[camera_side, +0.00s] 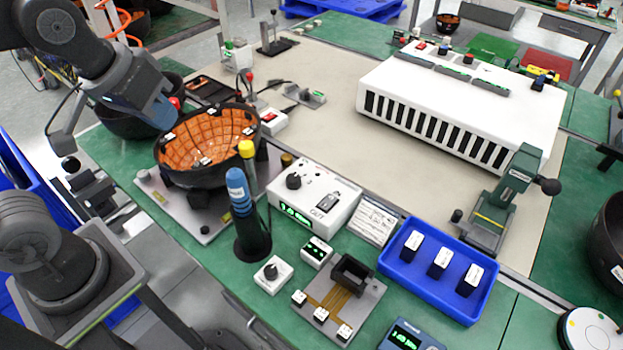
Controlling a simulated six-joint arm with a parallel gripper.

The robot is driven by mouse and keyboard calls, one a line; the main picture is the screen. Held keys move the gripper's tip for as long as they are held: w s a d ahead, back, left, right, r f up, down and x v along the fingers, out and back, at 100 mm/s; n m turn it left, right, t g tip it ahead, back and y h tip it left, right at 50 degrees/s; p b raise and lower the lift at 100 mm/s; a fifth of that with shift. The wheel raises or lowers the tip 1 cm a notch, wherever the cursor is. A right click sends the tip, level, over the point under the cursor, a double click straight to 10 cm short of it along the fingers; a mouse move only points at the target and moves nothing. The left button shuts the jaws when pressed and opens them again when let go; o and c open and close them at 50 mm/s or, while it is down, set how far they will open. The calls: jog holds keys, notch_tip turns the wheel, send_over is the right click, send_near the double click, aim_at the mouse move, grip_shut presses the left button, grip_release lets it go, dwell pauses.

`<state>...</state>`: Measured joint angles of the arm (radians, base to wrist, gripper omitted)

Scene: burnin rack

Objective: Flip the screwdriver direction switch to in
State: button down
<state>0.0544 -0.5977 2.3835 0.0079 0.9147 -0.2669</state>
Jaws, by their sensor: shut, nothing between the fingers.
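The white screwdriver controller box (342,222) stands near the front middle of the bench. It has a black knob, a green lit display and a small switch (327,203) near a label that seems to read OUT. The switch's exact position is too small to tell. A blue-handled screwdriver (238,190) stands upright in a black holder left of the box. My gripper (163,117) is at the upper left, above and beside the black bowl with the orange inside. It is shut and empty, well apart from the controller box. Its fingertips are hard to make out.
The black bowl fixture (207,180) and a yellow-capped tool (247,150) stand between my gripper and the controller box. A blue tray (398,278) with labelled blocks is to the right. A large white rack (475,85) stands behind. The beige mat's middle is clear.

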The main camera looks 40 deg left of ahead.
jog(key=w+d+n+g, duration=0.2)
jog(key=w+d+n, duration=0.5)
jog(key=w, duration=0.3)
jog(key=n+g, duration=0.2)
jog(key=n, duration=0.7)
send_over(331, 198)
jog(key=s, duration=0.2)
notch_tip(331, 198, down, 9)
jog(key=shift+r, duration=0.15)
jog(key=f, duration=0.4)
jog(key=w+f, duration=0.1)
jog(key=f, duration=0.9)
jog(key=shift+w, duration=0.35)
jog(key=shift+w+f, duration=0.1)
jog(key=shift+f, duration=0.15)
